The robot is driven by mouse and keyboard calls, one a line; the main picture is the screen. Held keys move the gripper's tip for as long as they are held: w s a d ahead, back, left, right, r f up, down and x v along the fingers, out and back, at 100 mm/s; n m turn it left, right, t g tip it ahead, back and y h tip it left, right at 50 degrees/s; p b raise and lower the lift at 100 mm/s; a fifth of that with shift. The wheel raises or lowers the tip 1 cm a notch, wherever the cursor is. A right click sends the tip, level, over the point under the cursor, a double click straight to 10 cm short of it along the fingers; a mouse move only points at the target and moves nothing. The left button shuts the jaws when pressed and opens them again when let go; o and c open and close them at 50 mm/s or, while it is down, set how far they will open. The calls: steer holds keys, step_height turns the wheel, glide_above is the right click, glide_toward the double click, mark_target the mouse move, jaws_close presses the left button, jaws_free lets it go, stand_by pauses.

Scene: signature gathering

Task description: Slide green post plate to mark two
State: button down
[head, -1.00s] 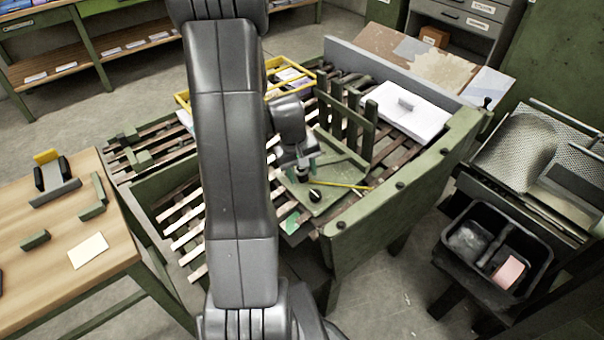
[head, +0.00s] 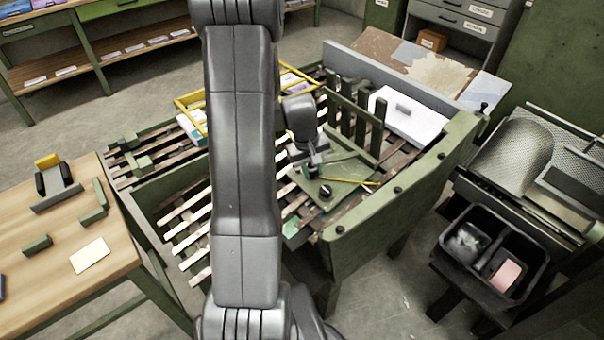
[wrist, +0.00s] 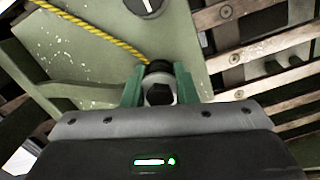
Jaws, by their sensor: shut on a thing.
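The green post plate (head: 345,172) lies on the slatted frame in the head view, with green upright posts (head: 358,115) along its far side. A round black knob with a white line (head: 325,190) sits on it and shows at the top of the wrist view (wrist: 145,5). A yellow-and-black cord (wrist: 105,38) crosses the plate. My gripper (wrist: 158,88) is low over the plate, its green fingers shut on a dark round post (wrist: 158,68) on the plate. The post's lower part is hidden. I cannot make out mark two in either view.
A thick green rail (head: 405,185) borders the frame on the right. A white block (head: 410,115) stands behind the plate, and a yellow-edged tray (head: 190,103) lies at the back left. Bare slats (head: 185,215) lie left of the plate, partly hidden by my arm.

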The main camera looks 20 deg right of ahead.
mark_target(340, 157)
steer(key=w+d, duration=0.1)
steer(key=d, duration=0.2)
steer(key=w+d+r+p, duration=0.1)
steer(key=d, duration=0.2)
steer(key=w+d+r+p, duration=0.1)
steer(key=d, duration=0.2)
steer(key=shift+w+d, duration=0.15)
steer(key=shift+w+d+r, duration=0.1)
steer(key=shift+w+d, duration=0.05)
steer(key=shift+d, duration=0.05)
steer(key=c, duration=1.5)
jaws_free()
steer(key=o, duration=0.4)
steer(key=shift+d, duration=0.15)
steer(key=shift+c, duration=0.2)
step_height(340, 157, up, 13)
steer(key=a+p, duration=0.1)
steer(key=a, duration=0.1)
steer(key=shift+a+r, duration=0.2)
steer(key=shift+a, duration=0.05)
steer(key=shift+f, duration=0.1)
